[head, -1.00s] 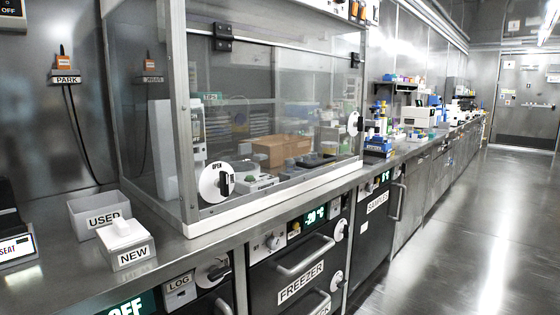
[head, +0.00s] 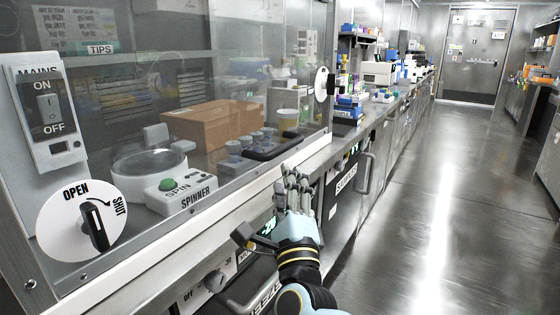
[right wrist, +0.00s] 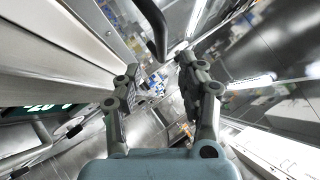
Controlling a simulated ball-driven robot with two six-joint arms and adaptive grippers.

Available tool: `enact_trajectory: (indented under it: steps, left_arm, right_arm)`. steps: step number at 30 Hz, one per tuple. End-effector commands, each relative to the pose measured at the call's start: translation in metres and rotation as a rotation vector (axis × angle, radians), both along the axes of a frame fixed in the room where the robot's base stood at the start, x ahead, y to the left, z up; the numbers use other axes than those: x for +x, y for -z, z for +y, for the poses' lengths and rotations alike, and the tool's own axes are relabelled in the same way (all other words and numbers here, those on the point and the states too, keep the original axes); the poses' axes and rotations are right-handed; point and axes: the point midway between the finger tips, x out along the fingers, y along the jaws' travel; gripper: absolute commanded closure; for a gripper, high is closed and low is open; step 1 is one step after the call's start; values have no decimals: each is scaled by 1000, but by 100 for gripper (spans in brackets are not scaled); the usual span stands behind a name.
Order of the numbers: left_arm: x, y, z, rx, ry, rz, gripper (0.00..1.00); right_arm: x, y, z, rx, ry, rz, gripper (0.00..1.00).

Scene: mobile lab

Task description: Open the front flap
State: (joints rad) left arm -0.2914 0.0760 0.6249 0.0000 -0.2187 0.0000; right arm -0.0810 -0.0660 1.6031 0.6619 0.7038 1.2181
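The front flap (head: 235,95) is the clear pane of the bench cabinet, and it looks closed. A white round dial (head: 66,236) marked OPEN and SHUT, with a black handle (head: 95,225), sits at its lower left. A second white dial (head: 321,85) sits at its right edge; its marking is too small to read. My right gripper (head: 292,175) is in front of the cabinet's lower right part, apart from both dials. The right wrist view shows its fingers (right wrist: 158,72) spread with nothing between them. My left gripper is out of view.
Behind the pane are a spinner (head: 180,190), a brown box (head: 212,122) and several small cups. A mains switch (head: 50,105) is at the left. Below the bench edge are a freezer front and the SAMPLES door handle (head: 366,175). The floor (head: 440,200) at the right is clear.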

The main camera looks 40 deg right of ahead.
Motion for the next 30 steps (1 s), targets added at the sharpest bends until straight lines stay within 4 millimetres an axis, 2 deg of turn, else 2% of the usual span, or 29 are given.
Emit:
enact_trajectory:
  steps: [8,15,21,27,30]
  left_arm:
    - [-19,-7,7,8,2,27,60]
    - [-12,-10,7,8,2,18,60]
    - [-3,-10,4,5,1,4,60]
    - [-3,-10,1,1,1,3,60]
    - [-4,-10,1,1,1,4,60]
  right_arm:
    - [45,-23,-23,-5,-2,1,60]
    - [74,-35,-38,-7,-2,5,60]
    - [81,-37,-42,-5,-1,7,60]
    - [81,-37,-42,-6,-2,7,60]
    - [81,-37,-42,-6,-2,7,73]
